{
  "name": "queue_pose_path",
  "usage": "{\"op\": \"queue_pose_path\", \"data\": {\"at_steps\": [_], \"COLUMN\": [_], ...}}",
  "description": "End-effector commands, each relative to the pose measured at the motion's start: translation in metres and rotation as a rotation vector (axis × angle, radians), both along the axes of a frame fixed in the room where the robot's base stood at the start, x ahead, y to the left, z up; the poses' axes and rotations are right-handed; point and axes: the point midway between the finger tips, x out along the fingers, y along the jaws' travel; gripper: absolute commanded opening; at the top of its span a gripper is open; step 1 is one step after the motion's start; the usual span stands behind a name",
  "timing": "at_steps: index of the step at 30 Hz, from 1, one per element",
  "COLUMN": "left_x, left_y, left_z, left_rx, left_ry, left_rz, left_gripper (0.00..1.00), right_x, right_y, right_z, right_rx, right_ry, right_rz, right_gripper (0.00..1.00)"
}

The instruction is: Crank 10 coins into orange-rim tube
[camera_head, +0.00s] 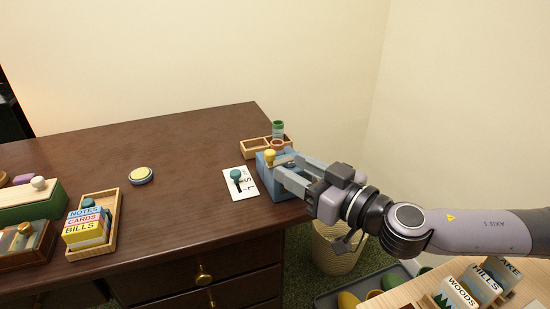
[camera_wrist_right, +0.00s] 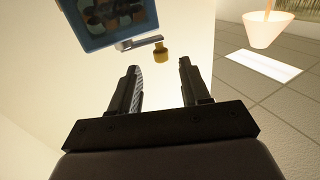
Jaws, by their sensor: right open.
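The blue coin box (camera_head: 264,181) stands near the right end of the dark desk. Its crank has a yellow knob (camera_head: 269,155). In the right wrist view the blue box (camera_wrist_right: 107,24), grey crank arm (camera_wrist_right: 138,43) and yellow knob (camera_wrist_right: 161,52) show. The orange-rim tube (camera_head: 277,143) stands in the wooden rack behind the box, near the green-rim tube (camera_head: 278,126). Its coins cannot be made out. My right gripper (camera_head: 274,171) is beside the box; in the wrist view it is open and empty (camera_wrist_right: 158,78), with the knob beyond its fingertips. My left gripper is not in view.
A white card (camera_head: 243,189) with a teal-knobbed piece (camera_head: 236,175) lies left of the box. The wooden rack (camera_head: 252,147) is behind it. A round yellow-topped disc (camera_head: 141,175) and a tray of labelled blocks (camera_head: 117,215) are further left. The desk's middle is clear.

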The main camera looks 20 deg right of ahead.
Motion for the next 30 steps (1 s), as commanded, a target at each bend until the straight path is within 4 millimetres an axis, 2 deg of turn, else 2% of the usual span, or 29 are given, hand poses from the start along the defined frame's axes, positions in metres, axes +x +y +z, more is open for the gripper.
{"op": "queue_pose_path", "data": {"at_steps": [16, 21, 29, 30], "left_x": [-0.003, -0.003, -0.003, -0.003], "left_y": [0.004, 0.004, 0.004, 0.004], "left_z": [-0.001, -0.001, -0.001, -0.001], "left_rx": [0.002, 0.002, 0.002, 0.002], "left_ry": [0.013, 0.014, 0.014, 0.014], "left_rz": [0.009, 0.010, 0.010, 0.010], "left_gripper": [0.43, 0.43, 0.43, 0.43], "right_x": [0.054, 0.062, 0.063, 0.063], "right_y": [0.027, 0.031, 0.031, 0.031], "right_z": [0.002, 0.001, 0.001, 0.001], "right_rx": [0.001, 0.000, 0.000, 0.000], "right_ry": [-0.002, -0.001, 0.000, 0.000], "right_rz": [0.000, 0.000, 0.000, -0.001], "right_gripper": [0.47, 0.47, 0.47, 0.40]}}
